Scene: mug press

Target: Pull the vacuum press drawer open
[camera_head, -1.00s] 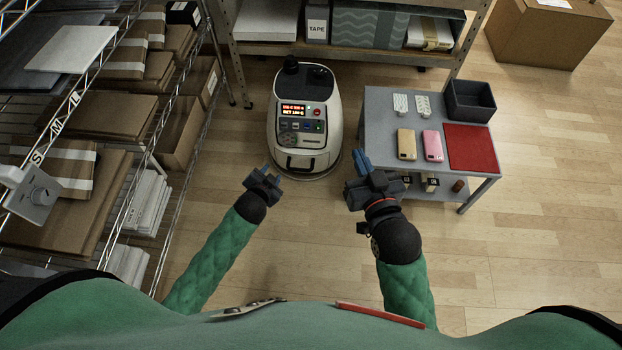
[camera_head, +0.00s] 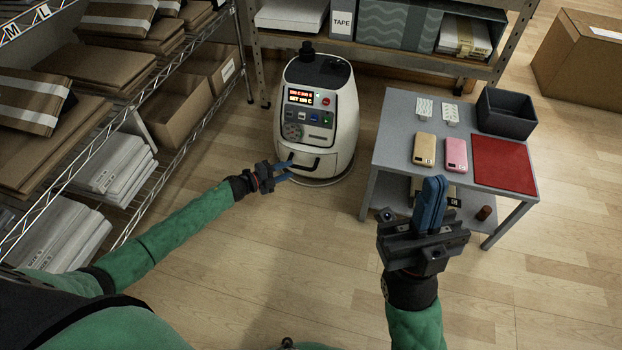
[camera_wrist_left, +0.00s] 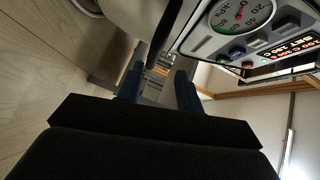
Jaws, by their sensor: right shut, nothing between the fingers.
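The vacuum press (camera_head: 340,128) is a white rounded machine with a red-lit display and a gauge on its sloped panel. Its dark drawer handle (camera_head: 306,164) is low on the front, and the drawer looks closed. My left gripper (camera_head: 288,171) is open, with its blue fingertips at the handle's left end. In the left wrist view its fingers (camera_wrist_left: 158,88) are apart and the dark handle (camera_wrist_left: 166,40) lies just beyond and between their tips. I cannot tell whether they touch it. My right gripper (camera_head: 431,203) is shut and empty, pointing up in front of the table.
A grey table (camera_head: 395,140) at right holds two phones, a red mat (camera_head: 504,163), small white pieces and a dark bin (camera_head: 506,113). A wire rack with boxes stands at left, and a shelf is behind the press. The floor before the press is clear.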

